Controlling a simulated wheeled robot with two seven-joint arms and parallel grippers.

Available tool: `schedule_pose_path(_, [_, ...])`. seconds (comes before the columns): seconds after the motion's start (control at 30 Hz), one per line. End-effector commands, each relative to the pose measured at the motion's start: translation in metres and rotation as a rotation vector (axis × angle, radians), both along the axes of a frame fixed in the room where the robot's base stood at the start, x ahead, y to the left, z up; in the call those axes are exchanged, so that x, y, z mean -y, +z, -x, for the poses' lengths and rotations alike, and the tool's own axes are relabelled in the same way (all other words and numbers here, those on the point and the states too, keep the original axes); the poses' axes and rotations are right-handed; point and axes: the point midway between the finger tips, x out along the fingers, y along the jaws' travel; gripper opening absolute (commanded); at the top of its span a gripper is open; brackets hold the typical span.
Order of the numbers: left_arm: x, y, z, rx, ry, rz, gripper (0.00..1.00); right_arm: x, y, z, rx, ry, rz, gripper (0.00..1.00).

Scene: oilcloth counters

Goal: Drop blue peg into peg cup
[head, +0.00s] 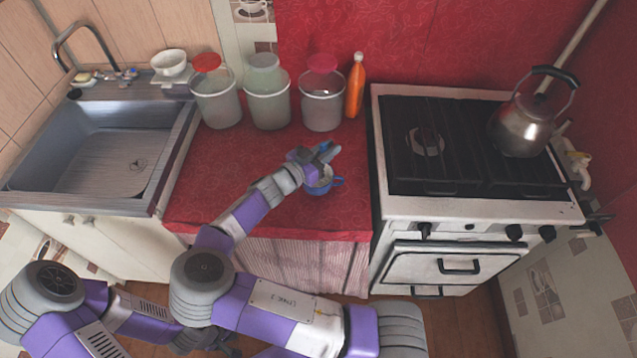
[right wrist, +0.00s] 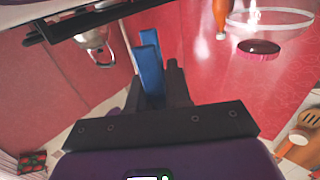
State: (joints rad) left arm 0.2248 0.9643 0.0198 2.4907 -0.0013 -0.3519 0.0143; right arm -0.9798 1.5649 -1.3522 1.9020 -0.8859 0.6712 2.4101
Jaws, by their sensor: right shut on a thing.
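My right gripper (head: 326,153) is above the red counter, at the blue peg cup (head: 322,187). The cup is upright with its handle to the right, and the gripper and wrist partly cover it. In the right wrist view the blue peg (right wrist: 151,72) is a straight bar at the dark fingers, and the gripper is shut on it. The peg is hard to make out in the head view. I cannot tell whether it is over the cup's mouth. At the bottom of the head view, my left gripper (head: 227,346) is small, dark and partly hidden behind my right arm.
Several grey canisters, one a lidded canister (head: 321,105), and an orange bottle (head: 355,86) stand along the back of the red counter (head: 200,190). A stove (head: 470,150) with a kettle (head: 520,125) is right, a sink (head: 95,150) left. The counter left of the cup is clear.

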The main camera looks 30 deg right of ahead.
Motion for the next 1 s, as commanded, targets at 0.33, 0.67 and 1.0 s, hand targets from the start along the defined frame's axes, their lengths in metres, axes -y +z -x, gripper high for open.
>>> schedule_pose_path(0.33, [0.0,-0.002,0.0,0.0,0.0,0.0,0.43,0.0,-0.005,0.0,0.001,0.0,0.0,0.0])
schedule_pose_path(0.67, [0.0,-0.002,0.0,0.0,0.0,0.0,0.43,0.0,-0.005,0.0,0.001,0.0,0.0,0.48])
schedule_pose_path(1.0, [0.0,0.001,0.0,0.0,0.0,0.0,0.43,-0.017,-0.004,0.003,0.001,0.004,0.0,0.48])
